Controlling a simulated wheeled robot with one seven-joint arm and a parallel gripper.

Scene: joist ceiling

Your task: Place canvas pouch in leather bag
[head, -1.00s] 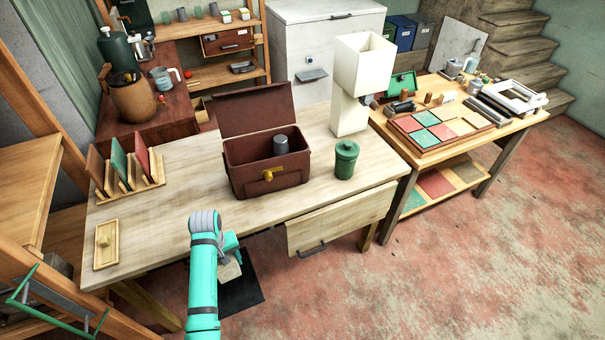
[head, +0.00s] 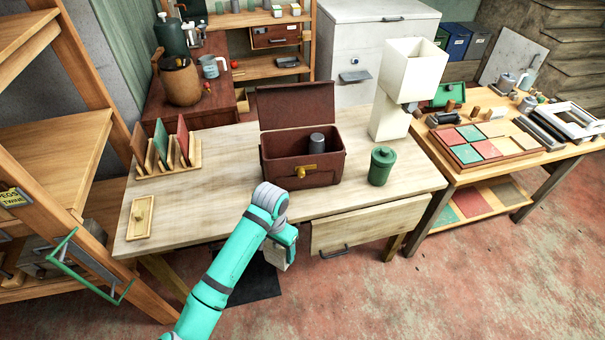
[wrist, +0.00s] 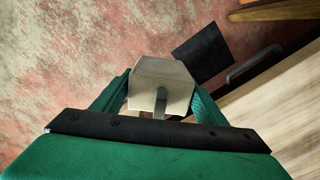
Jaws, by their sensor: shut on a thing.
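The leather bag (head: 301,169) is a dark brown open box-like bag on the wooden table, its lid standing up at the back and a brass clasp on its front. A grey cylinder (head: 317,143) stands inside it. My gripper (wrist: 160,98) is shut on the canvas pouch (wrist: 160,75), a pale beige block-like thing with a grey strap, held between the two green fingers. In the head view the pouch (head: 277,262) shows partly below my wrist, in front of the table's front edge and lower than the bag. My arm hides part of it.
A green lidded jar (head: 381,166) and a white lamp (head: 410,80) stand right of the bag. A drawer (head: 365,222) juts from the table front.

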